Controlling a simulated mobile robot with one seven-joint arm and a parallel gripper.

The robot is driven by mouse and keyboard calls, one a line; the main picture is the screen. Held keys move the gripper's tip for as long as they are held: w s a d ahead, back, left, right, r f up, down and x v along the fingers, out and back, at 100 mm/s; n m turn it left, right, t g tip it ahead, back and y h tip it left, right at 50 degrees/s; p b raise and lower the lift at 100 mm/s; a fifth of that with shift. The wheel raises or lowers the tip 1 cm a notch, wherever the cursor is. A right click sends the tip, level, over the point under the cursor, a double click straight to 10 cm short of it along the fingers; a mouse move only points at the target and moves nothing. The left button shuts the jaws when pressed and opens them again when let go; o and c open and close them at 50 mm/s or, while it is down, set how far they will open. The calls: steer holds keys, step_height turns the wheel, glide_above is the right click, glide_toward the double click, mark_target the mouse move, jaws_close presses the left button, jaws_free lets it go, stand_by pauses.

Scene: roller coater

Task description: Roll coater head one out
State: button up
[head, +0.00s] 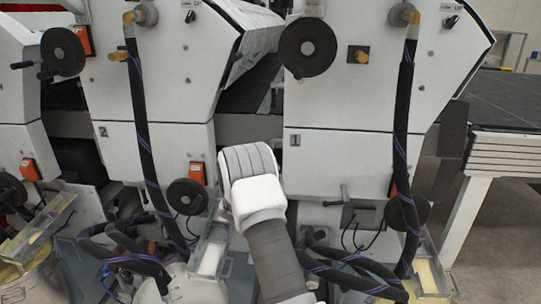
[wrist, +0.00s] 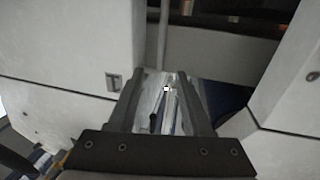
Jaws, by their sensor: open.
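Coater head one (head: 338,110) is the large white housing right of centre in the head view, marked with a "1" plate. It has a black handwheel (head: 307,47) at the top and a second, lower handwheel (head: 407,212). A small grey lever (head: 342,194) sticks out low on its front. My arm rises in front of the gap between it and head two; my gripper's jaws are hidden there. In the wrist view my gripper (wrist: 163,92) is open, its fingers apart, facing a gap between two white panels. A metal rod (wrist: 163,32) and shiny parts show there; I see nothing gripped.
Head two (head: 160,90), marked "2", stands to the left. Black hoses (head: 401,150) hang in front of the heads and loop low near clear trays (head: 212,255) and buckets. A dark-topped table (head: 505,105) stands at the right, with open floor beside it.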

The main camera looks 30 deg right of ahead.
steer(key=b+x, duration=0.3)
steer(key=x, duration=1.1)
steer(key=shift+w+d, duration=0.1)
steer(key=shift+w, duration=0.05)
steer(key=shift+c, duration=0.3)
jaws_close()
stand_by(1.0)
